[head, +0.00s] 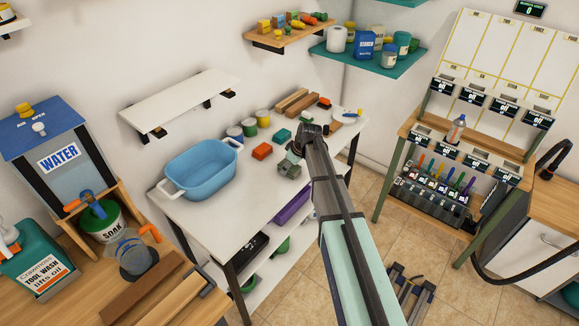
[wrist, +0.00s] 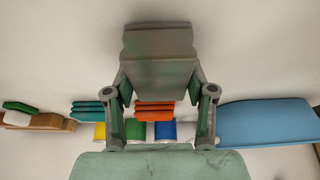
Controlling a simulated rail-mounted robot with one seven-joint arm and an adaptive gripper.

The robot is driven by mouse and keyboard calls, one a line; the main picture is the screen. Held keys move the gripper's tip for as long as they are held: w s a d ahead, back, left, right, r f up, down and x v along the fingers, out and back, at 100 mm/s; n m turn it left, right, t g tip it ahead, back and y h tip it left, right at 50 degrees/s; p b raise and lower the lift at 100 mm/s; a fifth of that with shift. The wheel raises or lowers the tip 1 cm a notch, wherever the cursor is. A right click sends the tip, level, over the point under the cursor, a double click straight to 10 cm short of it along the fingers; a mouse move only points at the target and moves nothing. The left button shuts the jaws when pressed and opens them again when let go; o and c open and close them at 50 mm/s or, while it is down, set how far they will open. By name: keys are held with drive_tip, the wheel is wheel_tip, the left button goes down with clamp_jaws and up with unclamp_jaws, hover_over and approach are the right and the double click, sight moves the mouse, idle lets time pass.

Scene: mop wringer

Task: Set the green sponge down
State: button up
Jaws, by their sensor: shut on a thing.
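My gripper (head: 290,163) points down over the white table (head: 240,212), right of the blue basin. In the wrist view my gripper (wrist: 161,95) has its two fingers closed in from both sides on a dull grey-green block, seemingly the green sponge (wrist: 158,72). The sponge also shows as a small greyish block in the head view (head: 288,169). It is low over the tabletop; I cannot tell whether it touches. The fingers partly cover it.
The blue basin (head: 203,170) stands left. An orange stack (head: 262,152) and a teal stack (head: 282,136) lie behind my gripper, with several colour-topped jars (head: 249,126) beyond. Wood blocks (head: 297,101) lie farther back. The table's front is bare.

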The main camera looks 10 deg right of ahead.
drive_tip(key=shift+f, duration=0.15)
drive_tip(key=o, duration=1.2)
drive_tip(key=shift+o, duration=0.2)
drive_tip(key=b+v, duration=0.3)
drive_tip(key=v, duration=0.9)
drive_tip(key=shift+r, duration=0.25)
